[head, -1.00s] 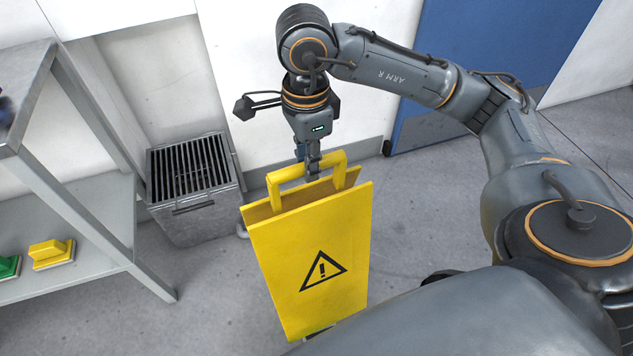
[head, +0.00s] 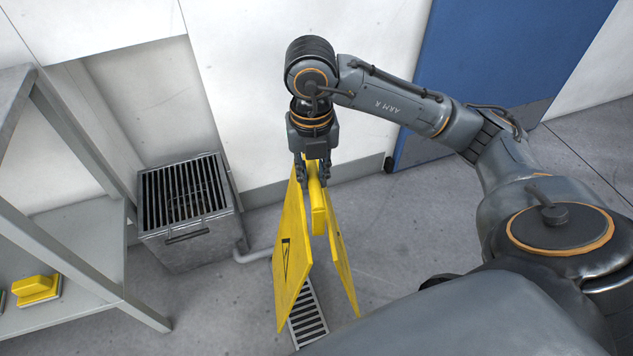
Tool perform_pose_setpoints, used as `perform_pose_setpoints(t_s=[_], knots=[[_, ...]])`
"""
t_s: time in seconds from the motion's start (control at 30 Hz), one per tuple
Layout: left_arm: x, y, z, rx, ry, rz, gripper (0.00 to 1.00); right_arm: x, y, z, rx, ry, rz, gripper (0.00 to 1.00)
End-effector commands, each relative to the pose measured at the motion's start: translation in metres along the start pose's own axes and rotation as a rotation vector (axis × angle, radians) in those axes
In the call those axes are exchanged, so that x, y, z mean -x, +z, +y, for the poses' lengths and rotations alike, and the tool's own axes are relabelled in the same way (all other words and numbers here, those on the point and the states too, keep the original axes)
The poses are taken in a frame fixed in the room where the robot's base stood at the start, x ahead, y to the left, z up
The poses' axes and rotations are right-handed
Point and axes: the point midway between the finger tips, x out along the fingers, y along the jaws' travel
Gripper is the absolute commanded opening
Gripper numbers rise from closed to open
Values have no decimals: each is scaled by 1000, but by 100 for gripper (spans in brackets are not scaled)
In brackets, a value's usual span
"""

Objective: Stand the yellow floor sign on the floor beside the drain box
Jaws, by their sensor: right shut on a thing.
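The yellow floor sign (head: 291,262) hangs from my right gripper (head: 313,180), which is shut on its handle. The sign is seen nearly edge-on, its two panels spread apart toward the bottom, with part of a black mark on the left panel. Whether its lower edges touch the floor, I cannot tell. The drain box (head: 187,247), a grey metal box with a slatted dark top and a front handle, stands on the floor against the wall, left of the sign and apart from it. My left gripper is not in view.
A metal shelf rack (head: 75,243) stands at the left, with a yellow brush-like block (head: 37,290) on its lower shelf. A floor grate (head: 308,318) lies below the sign, and a pipe (head: 254,256) runs from the box toward it. Grey floor right of the sign is clear.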

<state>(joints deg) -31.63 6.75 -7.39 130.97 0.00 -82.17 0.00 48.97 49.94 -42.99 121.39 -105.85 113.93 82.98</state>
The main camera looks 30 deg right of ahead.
Motion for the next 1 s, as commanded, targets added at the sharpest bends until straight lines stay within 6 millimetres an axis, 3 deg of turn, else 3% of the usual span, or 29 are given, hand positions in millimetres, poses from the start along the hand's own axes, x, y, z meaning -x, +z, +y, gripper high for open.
perform_pose_setpoints(t_s=[0.17,0.37,0.7,1.0], knots=[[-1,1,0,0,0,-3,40,-2,1,-1,-146,1,-1,0],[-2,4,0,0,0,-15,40,-8,12,-3,-190,1,0,0],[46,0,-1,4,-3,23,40,-36,72,-15,-192,0,-1,0],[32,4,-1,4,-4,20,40,-76,116,-23,-188,0,0,0]])
